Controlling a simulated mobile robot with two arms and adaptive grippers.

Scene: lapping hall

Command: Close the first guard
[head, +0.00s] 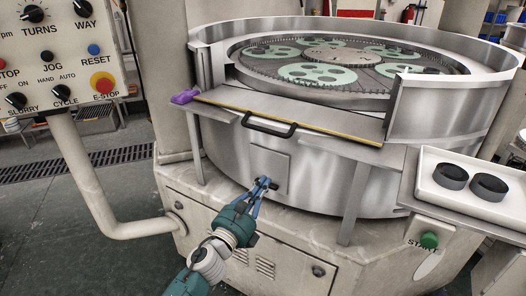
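The guard (325,128) is a flat metal panel at the front gap in the rim wall of the round lapping machine. It lies folded outward, nearly level, with a yellow-edged strip and a black bar handle (269,125) on its front. My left gripper (267,183) is below the handle, in front of a square plate (262,165) on the drum, apart from the handle. Its blue fingers seem empty, but their spread is hard to judge. My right gripper is not in view.
A purple object (184,97) sits at the guard's left end. A white tray (438,188) with two dark rings stands at the right, above a green start button (429,240). A control panel (60,60) on a bent post stands left. Toothed green carriers (316,75) lie inside the machine.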

